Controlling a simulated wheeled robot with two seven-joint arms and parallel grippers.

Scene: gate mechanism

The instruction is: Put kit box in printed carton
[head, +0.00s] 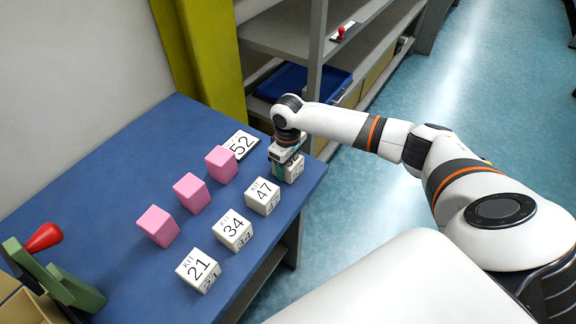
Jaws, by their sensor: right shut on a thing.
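My right gripper (285,160) points down at the right end of the blue table. It is shut on a white kit box (293,171), whose number I cannot read. The gripper covers part of this box, and I cannot tell whether it touches the table. Three more white kit boxes stand in a row toward the front: 47 (262,196), 34 (232,231) and 21 (198,270). A white card printed 52 (241,144) lies behind the held box. A brown carton-like edge (30,308) shows at the lower left, with no print visible. My left gripper is out of view.
Three pink cubes (221,165) stand in a row behind the kit boxes. A green lever mechanism with a red handle (43,237) is at the left. A grey shelf (272,40) with a blue tray (296,82) stands beyond the table (120,170). A yellow-green post is behind.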

